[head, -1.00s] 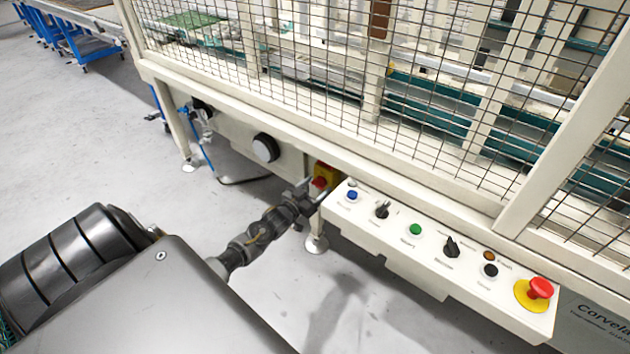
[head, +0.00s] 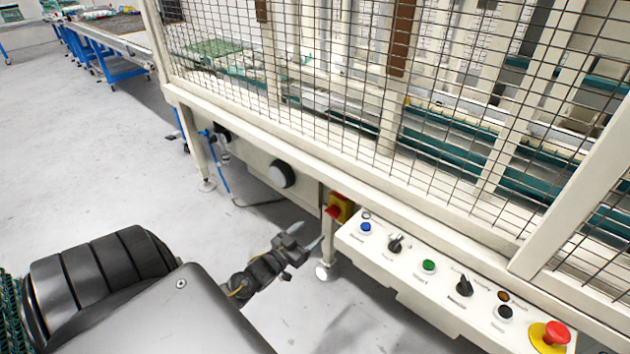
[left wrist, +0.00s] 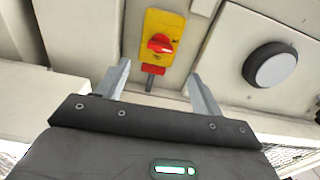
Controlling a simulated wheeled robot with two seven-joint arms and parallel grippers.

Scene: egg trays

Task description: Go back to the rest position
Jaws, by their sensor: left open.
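My left gripper (head: 304,238) is in front of the machine, left of and a little below the left end of the white control panel (head: 445,275). It is open and empty. In the left wrist view, its two fingers (left wrist: 160,88) stand apart, with the red rotary switch (left wrist: 161,44) on its yellow plate showing beyond and between them. The fingers look apart from the switch. In the head view, the yellow and red switch (head: 341,207) is on the machine just beyond the gripper. My right gripper is not in view.
The panel carries several buttons and knobs, with a red emergency stop (head: 555,335) at its right end. A cream machine frame with wire mesh (head: 330,110) fills the back and right. A round grey-white knob (head: 281,173) is on its lower beam. Grey floor (head: 90,170) is open at left.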

